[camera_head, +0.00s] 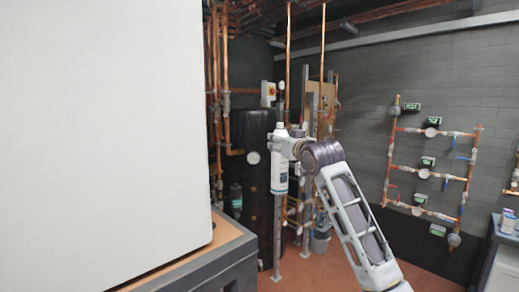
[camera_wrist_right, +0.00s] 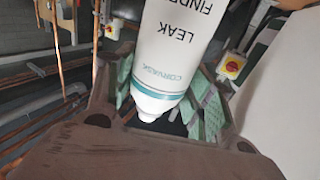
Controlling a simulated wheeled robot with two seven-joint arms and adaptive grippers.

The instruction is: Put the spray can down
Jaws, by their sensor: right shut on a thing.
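The spray can (camera_head: 280,174) is white with a teal band, and it hangs upright in the air in the middle of the head view. In the right wrist view the can (camera_wrist_right: 186,45) reads "LEAK FINDE…" and its white end points toward the camera. My right gripper (camera_head: 281,143) is shut on the can near its upper part. Its green-padded fingers (camera_wrist_right: 162,98) lie on either side of the can. My left gripper is not in view.
A large white unit (camera_head: 105,120) stands at left on a wood-topped grey base (camera_head: 190,262). A black tank (camera_head: 258,130) and copper pipes are behind the can. Pipework (camera_head: 424,173) is on the right wall.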

